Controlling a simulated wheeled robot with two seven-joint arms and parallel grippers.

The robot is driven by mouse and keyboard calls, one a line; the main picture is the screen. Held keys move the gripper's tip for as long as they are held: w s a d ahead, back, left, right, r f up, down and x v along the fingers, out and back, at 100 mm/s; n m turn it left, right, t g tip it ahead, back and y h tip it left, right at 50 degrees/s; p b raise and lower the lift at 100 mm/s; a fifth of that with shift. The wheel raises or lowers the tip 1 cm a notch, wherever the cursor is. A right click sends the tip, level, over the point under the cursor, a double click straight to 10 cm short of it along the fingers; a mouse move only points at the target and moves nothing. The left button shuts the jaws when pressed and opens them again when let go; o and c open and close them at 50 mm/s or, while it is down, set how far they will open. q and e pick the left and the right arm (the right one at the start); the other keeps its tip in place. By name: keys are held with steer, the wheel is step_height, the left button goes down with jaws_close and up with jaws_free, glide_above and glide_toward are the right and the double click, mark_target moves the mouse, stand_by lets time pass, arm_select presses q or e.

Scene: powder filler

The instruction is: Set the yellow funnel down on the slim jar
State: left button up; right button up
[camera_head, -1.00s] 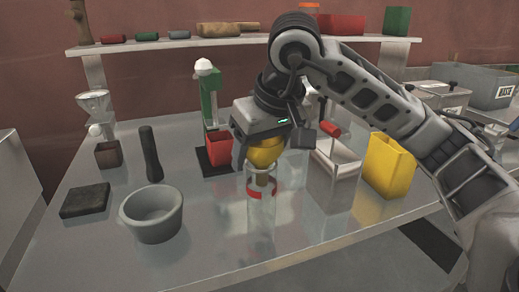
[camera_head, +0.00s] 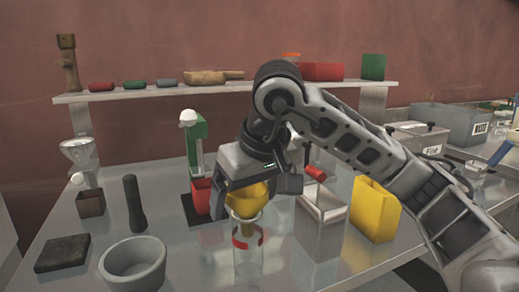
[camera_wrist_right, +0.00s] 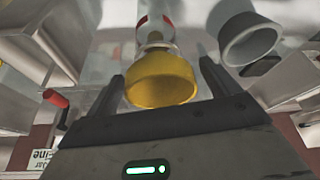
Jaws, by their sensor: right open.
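The yellow funnel (camera_head: 247,201) sits upright at the mouth of the slim clear jar (camera_head: 248,262), which has a red band and stands on the bench. Its narrow stem is inside the jar's top. The right gripper (camera_head: 250,196) is around the funnel from above, and its palm hides part of the funnel's rim. In the right wrist view the right gripper's fingers (camera_wrist_right: 164,80) are open, one on each side of the funnel (camera_wrist_right: 162,82), with gaps visible. The jar (camera_wrist_right: 155,32) shows behind it. The left gripper is out of view.
A grey bowl (camera_head: 133,264) and a dark pestle (camera_head: 134,203) stand left of the jar. A red container (camera_head: 201,196) stands by a green device (camera_head: 196,140) behind it. A metal tray (camera_head: 322,210) and a yellow bin (camera_head: 375,209) stand to the right.

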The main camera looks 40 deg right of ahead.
arm_select(q)
steer(key=p, duration=0.2)
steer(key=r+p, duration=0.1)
steer(key=p, duration=0.1)
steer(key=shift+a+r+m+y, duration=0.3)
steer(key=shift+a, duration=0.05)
arm_select(e)
steer(key=v, duration=1.4)
steer(key=shift+s+r, duration=0.25)
steer(key=shift+r, duration=0.1)
